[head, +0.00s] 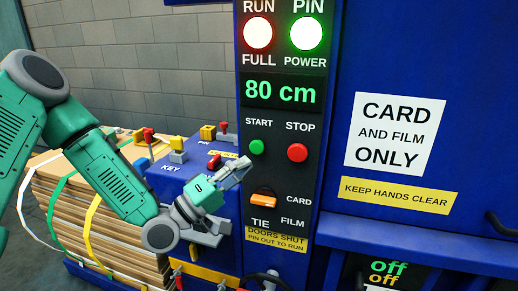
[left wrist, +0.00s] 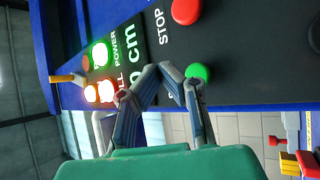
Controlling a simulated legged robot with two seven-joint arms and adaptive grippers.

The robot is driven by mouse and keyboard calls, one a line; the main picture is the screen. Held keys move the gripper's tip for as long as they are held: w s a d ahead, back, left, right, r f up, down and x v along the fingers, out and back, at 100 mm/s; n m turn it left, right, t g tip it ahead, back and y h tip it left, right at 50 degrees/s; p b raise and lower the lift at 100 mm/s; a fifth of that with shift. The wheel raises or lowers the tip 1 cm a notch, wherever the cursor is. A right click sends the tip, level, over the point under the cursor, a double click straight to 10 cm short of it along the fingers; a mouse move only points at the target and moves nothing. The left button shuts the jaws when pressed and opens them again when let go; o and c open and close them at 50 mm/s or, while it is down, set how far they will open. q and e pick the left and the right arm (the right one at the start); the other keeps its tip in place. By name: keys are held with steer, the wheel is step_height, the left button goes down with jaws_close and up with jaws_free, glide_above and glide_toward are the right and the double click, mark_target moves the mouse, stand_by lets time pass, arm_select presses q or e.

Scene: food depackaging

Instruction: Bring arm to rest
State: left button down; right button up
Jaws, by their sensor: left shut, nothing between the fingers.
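My left arm comes in from the left in the head view, and its green and grey gripper (head: 240,167) is in front of the blue machine's dark control panel (head: 277,160). The fingers are shut and hold nothing. They point up and right, near the green START button (head: 256,147). In the left wrist view the gripper's fingertips (left wrist: 164,70) come together in front of the panel, close to the green button (left wrist: 199,73). I cannot tell whether they touch the panel. My right gripper is not in view.
A strapped stack of cardboard (head: 105,220) stands at the left, behind my arm. A blue key box (head: 185,165) with red and yellow parts is beside the panel. The panel has a red STOP button (head: 297,152) and an orange selector (head: 263,201). A grey block wall is behind.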

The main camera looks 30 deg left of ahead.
arm_select(q)
steer(key=s+d+f+m+g+y+b, duration=0.1)
steer(key=s+d+f+m+g+b, duration=0.15)
steer(key=f, duration=0.75)
steer(key=s+d+f+m+g+y+b, duration=0.1)
steer(key=d+f+g+y+b, duration=0.2)
steer(key=f, duration=0.6)
steer(key=s+d+f+m+g+b, duration=0.15)
steer(key=f+g, duration=0.35)
steer(key=f, duration=0.5)
steer(key=s+a+f+m+g+y+b, duration=0.2)
steer(key=s+f+g+y, duration=0.1)
steer(key=s+f, duration=0.6)
steer(key=s+a+f+m+g+y+b, duration=0.2)
steer(key=s+f+g, duration=0.4)
steer(key=s, duration=0.8)
step_height(320, 180, down, 3)
steer(key=shift+f+m+y, duration=0.15)
steer(key=shift+m+y, duration=0.15)
steer(key=shift+y, duration=0.2)
